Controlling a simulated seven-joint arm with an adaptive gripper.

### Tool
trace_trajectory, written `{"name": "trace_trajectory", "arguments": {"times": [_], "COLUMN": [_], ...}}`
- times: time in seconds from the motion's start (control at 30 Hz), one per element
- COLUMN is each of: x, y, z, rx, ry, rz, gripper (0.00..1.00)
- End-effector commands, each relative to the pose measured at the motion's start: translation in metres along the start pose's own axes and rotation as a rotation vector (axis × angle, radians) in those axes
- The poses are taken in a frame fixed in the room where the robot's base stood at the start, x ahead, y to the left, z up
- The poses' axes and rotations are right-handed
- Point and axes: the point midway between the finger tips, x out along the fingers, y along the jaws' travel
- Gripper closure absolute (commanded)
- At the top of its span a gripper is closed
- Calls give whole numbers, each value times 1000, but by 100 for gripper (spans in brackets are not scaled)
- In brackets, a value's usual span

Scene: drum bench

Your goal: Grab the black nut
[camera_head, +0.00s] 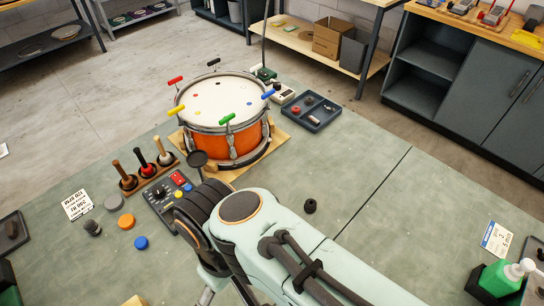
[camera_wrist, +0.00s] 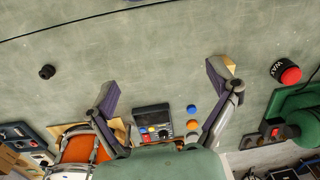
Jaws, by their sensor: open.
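A small round black nut (camera_head: 310,206) lies alone on the grey-green bench top, to the right of my arm and in front of the drum. In the wrist view the black nut (camera_wrist: 47,72) is at the left, well outside my fingers. My gripper (camera_wrist: 163,88) is open and empty, with its two fingers spread wide above bare bench. The nut is clearly apart from the left finger in that picture. In the head view my arm hides most of the gripper.
The orange drum (camera_head: 228,110) stands on a wooden board behind the nut. A dark tray (camera_head: 325,122) with small parts lies behind it. A control box (camera_head: 170,195) and knobs are left of my arm. Bench around the nut is clear.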

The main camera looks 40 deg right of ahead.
Motion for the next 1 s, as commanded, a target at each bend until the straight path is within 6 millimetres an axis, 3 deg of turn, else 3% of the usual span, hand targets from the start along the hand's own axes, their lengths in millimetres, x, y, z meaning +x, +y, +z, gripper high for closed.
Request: {"name": "trace_trajectory", "arguments": {"times": [0.03,0.1,0.47,0.63,0.83,1.0], "x": [0,0,0,-1,-28,-36], "y": [0,0,0,-1,0,44], "z": [0,0,0,-10,-70,-134], "rx": [0,0,-10,-187,-579,-753], "ry": [0,0,0,49,278,387], "rz": [0,0,0,1,27,78], "gripper": [13,34,34,34,34,34]}}
